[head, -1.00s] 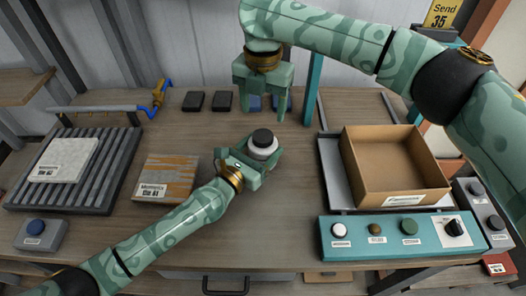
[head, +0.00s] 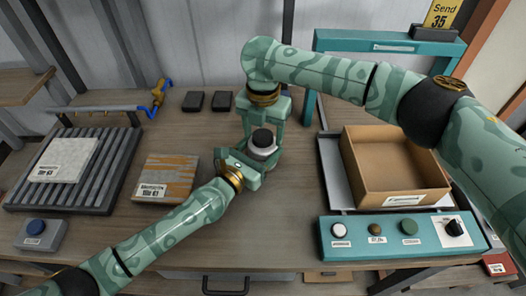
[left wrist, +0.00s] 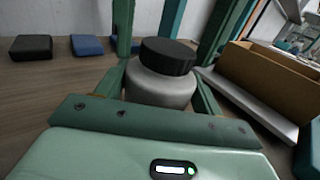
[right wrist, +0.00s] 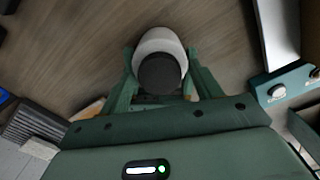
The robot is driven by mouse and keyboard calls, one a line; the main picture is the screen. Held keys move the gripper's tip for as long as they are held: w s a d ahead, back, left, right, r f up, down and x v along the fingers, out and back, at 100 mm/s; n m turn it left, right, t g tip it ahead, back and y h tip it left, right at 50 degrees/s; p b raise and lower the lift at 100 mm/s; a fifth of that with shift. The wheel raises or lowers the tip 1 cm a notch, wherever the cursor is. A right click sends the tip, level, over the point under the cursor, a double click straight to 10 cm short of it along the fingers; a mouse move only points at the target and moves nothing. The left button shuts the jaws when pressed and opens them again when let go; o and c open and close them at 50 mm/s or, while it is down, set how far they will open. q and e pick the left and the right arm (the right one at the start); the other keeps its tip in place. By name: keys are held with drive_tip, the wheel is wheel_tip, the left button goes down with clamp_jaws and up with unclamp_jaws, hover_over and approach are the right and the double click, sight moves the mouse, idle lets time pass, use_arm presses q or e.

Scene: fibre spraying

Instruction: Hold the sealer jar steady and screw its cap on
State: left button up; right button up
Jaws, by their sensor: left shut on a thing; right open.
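The sealer jar (head: 262,152) is white and stands upright in the middle of the table. Its black cap (head: 262,137) sits on top; I cannot tell how tightly. My left gripper (head: 258,160) is shut on the jar's body from the front left. In the left wrist view the white jar (left wrist: 160,86) lies between the fingers with the cap (left wrist: 168,55) above them. My right gripper (head: 264,128) points down over the jar, open, with its fingers around the cap. In the right wrist view the cap (right wrist: 160,73) shows between the spread fingers, with white jar (right wrist: 158,40) behind it.
A cardboard box (head: 400,198) sits in a grey tray at the right, behind a teal button panel (head: 400,250). An orange-streaked slab (head: 165,178) and a ribbed rack (head: 100,185) with a pale slab lie left. Dark blocks (head: 193,101) lie at the back.

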drive_tip(key=c, duration=1)
drive_tip(key=m, duration=1.1)
drive_tip(key=shift+m, duration=0.4)
drive_tip(key=m, duration=0.5)
drive_tip(key=shift+m, duration=0.4)
drive_tip(key=m, duration=0.3)
drive_tip(key=o, duration=1.2)
drive_tip(key=shift+c, duration=0.2)
wheel_tip(320, 180, up, 12)
